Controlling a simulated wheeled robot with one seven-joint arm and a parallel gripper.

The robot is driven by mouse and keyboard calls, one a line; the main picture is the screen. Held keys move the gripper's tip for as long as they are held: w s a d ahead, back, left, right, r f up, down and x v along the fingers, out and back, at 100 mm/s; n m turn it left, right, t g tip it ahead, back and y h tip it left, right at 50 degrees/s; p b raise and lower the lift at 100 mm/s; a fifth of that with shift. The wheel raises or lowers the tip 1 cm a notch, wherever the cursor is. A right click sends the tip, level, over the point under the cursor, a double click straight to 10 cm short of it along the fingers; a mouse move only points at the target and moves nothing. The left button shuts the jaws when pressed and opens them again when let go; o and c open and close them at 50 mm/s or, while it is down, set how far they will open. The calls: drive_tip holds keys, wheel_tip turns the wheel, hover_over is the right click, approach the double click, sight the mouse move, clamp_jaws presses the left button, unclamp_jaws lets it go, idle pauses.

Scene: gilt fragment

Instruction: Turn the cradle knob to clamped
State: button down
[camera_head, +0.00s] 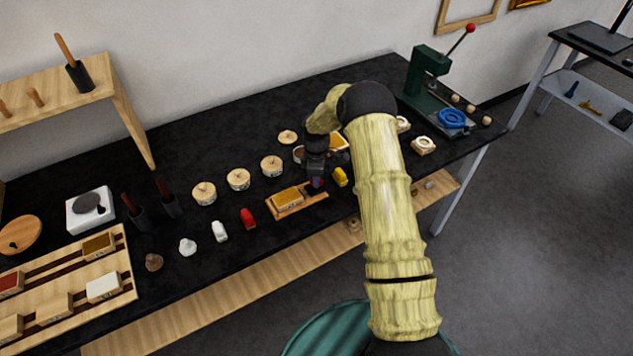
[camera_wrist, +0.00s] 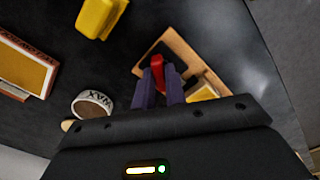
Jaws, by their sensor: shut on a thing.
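The cradle is a small wooden board (camera_head: 312,200) near the front edge of the black table, with a yellow-gold block (camera_head: 287,197) on its left part. In the wrist view, the cradle board (camera_wrist: 184,50) lies beyond my fingers and part of the gold block (camera_wrist: 203,93) shows at the right. The red knob (camera_wrist: 157,66) stands between my fingertips. My gripper (camera_head: 316,184) points down at the cradle's right end and is shut on the knob; the fingers (camera_wrist: 159,88) sit on both sides of it. The knob's markings cannot be read.
A yellow piece (camera_head: 340,177) stands close to the right of my gripper. A jar labelled WAX (camera_wrist: 92,104) and a gold-faced block (camera_wrist: 24,68) are near in the wrist view. Lidded round pots (camera_head: 238,179) stand behind left. A red piece (camera_head: 248,218) stands left of the cradle.

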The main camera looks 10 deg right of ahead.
drive_tip(key=n+b, duration=0.1)
drive_tip(key=n, duration=0.2)
drive_tip(key=shift+n, duration=1.8)
drive_tip(key=c, duration=1.4)
unclamp_jaws()
drive_tip(key=shift+c, duration=0.2)
drive_tip(key=shift+r, duration=0.1)
wheel_tip(320, 180, up, 17)
drive_tip(key=b, duration=0.3)
drive_tip(key=shift+r, duration=0.15)
